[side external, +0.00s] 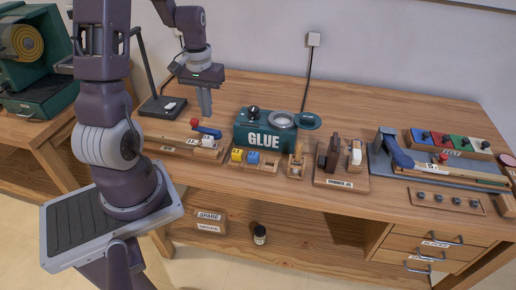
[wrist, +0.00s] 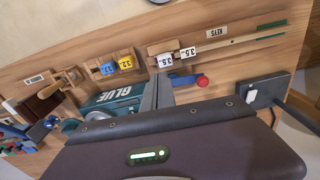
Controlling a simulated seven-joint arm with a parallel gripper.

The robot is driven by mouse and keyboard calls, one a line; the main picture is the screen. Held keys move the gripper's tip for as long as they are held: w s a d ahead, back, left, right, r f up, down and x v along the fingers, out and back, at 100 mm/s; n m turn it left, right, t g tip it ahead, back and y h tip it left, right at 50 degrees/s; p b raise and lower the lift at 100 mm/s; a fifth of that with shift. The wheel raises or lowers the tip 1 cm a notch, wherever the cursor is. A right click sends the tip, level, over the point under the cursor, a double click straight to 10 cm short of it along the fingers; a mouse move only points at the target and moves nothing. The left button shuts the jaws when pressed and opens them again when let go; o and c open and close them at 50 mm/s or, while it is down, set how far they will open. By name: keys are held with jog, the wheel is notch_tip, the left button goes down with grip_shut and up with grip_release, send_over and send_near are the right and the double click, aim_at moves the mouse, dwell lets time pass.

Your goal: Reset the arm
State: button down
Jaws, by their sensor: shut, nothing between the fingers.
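My gripper (side external: 205,114) is shut and empty. It hangs pointing down above the left part of the wooden bench (side external: 380,95), left of the green glue machine (side external: 264,130). Its closed fingers (wrist: 157,94) also show in the wrist view, in front of the glue machine (wrist: 108,102). A lever with a red knob (wrist: 203,81) lies beside that fixture. The fingers look clear of the blocks and the lever.
A yellow block (side external: 237,155) and a blue block (side external: 252,157) sit in a wooden holder before the glue machine. A black stand (side external: 163,106) is behind my gripper. A blue-handled tool (side external: 395,150) and coloured trays (side external: 450,140) are at the right.

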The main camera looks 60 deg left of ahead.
jog(key=w+d+r+m+t, duration=0.2)
jog(key=d+r+m, duration=0.1)
jog(key=d+r, duration=0.7)
jog(key=s+d+r+m+t, duration=0.1)
jog(key=s+d+r+m, duration=0.1)
jog(key=s+d, duration=0.3)
jog(key=s+d+r+m+t, duration=0.2)
jog(key=s+d+r, duration=0.3)
jog(key=d, duration=0.4)
jog(key=shift+s+m, duration=0.6)
jog(key=shift+m, duration=0.2)
jog(key=shift+d+r, duration=0.1)
jog(key=shift+r, duration=0.05)
dwell(0.6)
